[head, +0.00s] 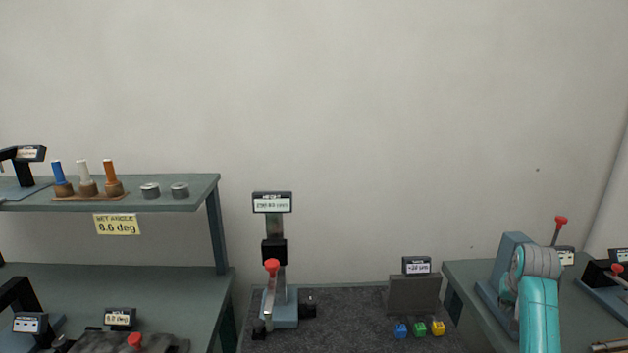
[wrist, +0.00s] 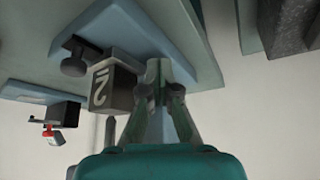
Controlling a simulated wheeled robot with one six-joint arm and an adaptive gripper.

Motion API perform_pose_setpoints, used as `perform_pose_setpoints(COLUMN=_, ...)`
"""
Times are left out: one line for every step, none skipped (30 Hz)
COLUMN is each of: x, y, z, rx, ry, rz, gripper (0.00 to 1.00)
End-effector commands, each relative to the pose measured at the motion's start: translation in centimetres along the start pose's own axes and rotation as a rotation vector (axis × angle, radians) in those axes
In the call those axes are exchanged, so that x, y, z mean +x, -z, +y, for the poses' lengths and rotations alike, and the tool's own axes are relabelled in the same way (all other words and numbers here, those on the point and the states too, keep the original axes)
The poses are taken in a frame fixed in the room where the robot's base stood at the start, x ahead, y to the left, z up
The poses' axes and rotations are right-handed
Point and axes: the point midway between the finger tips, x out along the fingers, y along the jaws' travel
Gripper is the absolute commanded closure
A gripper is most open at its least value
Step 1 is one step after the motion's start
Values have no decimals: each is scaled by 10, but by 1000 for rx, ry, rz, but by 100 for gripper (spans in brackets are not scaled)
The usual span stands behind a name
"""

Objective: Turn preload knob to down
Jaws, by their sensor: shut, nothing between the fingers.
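In the wrist view, which looks upside down, my gripper (wrist: 163,92) is shut and empty, with its fingertips close together near a blue-grey device plate (wrist: 200,70). In the head view my teal arm covers part of a blue-grey device (head: 507,258) on the right bench, and my fingertips are hidden there.
A red-topped lever (head: 560,226) rises behind my arm. Another red-knobbed device (head: 600,277) stands at the far right; a red knob also shows in the wrist view (wrist: 48,132). A height gauge (head: 275,255) and coloured blocks (head: 419,329) stand on the middle dark table.

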Motion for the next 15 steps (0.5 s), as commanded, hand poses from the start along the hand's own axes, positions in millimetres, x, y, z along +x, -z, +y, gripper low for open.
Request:
perform_pose_setpoints(x=0, y=0, z=-2, rx=-1, ry=1, rz=0, gripper=100)
perform_pose_setpoints(x=0, y=0, z=-2, rx=-1, ry=1, rz=0, gripper=100)
perform_pose_setpoints(x=0, y=0, z=-3, rx=-1, ry=1, rz=0, gripper=100)
perform_pose_setpoints(x=0, y=0, z=-4, rx=-1, ry=1, rz=0, gripper=100)
perform_pose_setpoints(x=0, y=0, z=-4, rx=-1, ry=1, rz=0, gripper=100)
perform_pose_setpoints(x=0, y=0, z=-5, rx=-1, ry=1, rz=0, gripper=100)
perform_pose_setpoints(x=0, y=0, z=-6, rx=-1, ry=1, rz=0, gripper=100)
perform_pose_setpoints(x=0, y=0, z=-6, rx=-1, ry=1, rz=0, gripper=100)
perform_pose_setpoints(x=0, y=1, z=-6, rx=-1, ry=1, rz=0, gripper=100)
perform_pose_setpoints(x=0, y=1, z=-6, rx=-1, ry=1, rz=0, gripper=100)
perform_pose_setpoints(x=0, y=1, z=-7, rx=-1, ry=1, rz=1, gripper=100)
perform_pose_setpoints(x=0, y=1, z=-7, rx=-1, ry=1, rz=1, gripper=100)
perform_pose_setpoints(x=0, y=1, z=-7, rx=-1, ry=1, rz=1, gripper=100)
perform_pose_setpoints(x=0, y=1, z=-7, rx=-1, ry=1, rz=1, gripper=100)
perform_pose_setpoints(x=0, y=1, z=-7, rx=-1, ry=1, rz=1, gripper=100)
